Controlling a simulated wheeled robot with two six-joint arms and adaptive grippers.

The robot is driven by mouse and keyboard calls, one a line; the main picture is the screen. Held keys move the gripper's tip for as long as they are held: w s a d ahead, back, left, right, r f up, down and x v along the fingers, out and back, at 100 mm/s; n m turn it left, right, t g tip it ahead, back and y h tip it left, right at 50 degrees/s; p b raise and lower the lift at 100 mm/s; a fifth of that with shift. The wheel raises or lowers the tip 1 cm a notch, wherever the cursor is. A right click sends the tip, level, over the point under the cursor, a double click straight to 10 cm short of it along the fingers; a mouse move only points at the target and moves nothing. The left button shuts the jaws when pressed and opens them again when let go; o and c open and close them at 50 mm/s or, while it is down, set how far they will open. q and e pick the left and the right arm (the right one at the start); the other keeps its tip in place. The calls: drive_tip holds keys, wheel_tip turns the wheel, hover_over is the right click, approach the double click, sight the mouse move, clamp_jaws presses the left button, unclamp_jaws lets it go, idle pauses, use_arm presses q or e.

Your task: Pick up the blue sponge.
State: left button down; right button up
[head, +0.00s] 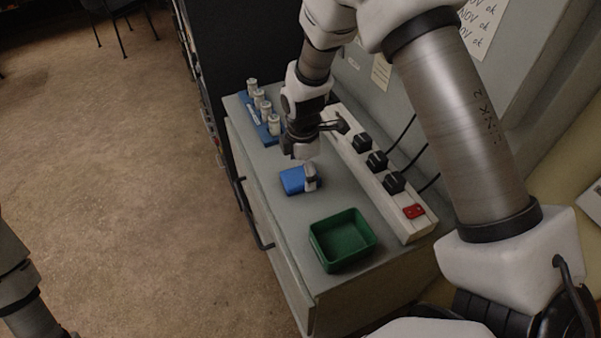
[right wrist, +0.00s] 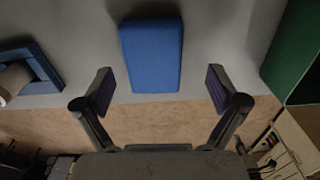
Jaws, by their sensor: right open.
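The blue sponge (head: 292,181) lies flat on the grey console top, between the blue rack and the green tray. In the right wrist view the sponge (right wrist: 152,55) lies beyond the fingertips and roughly centred between them. My right gripper (head: 310,176) is over the sponge's right side in the head view and hides part of it. In the right wrist view the right gripper (right wrist: 161,88) has its two fingers spread wide with nothing between them. Part of my left arm shows at the lower left of the head view; its gripper is out of view.
A green tray (head: 320,247) stands nearer the front. A white power strip (head: 375,185) with several black plugs and a red switch (head: 413,211) runs along the right. A blue rack (head: 262,128) with several pale cylinders is at the back left. A handle (head: 252,215) juts from the console's left side.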

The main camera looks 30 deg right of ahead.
sight(300, 175)
drive_tip(key=f, duration=0.1)
drive_tip(key=w+f, duration=0.1)
drive_tip(key=f, duration=0.1)
drive_tip(key=shift+w+f, duration=0.15)
drive_tip(key=shift+f, duration=0.05)
drive_tip(key=shift+s+r, duration=0.2)
drive_tip(key=shift+s, duration=0.05)
drive_tip(key=c, duration=0.3)
drive_tip(key=shift+s, duration=0.1)
drive_tip(key=c, duration=0.8)
drive_tip(key=shift+r, duration=0.1)
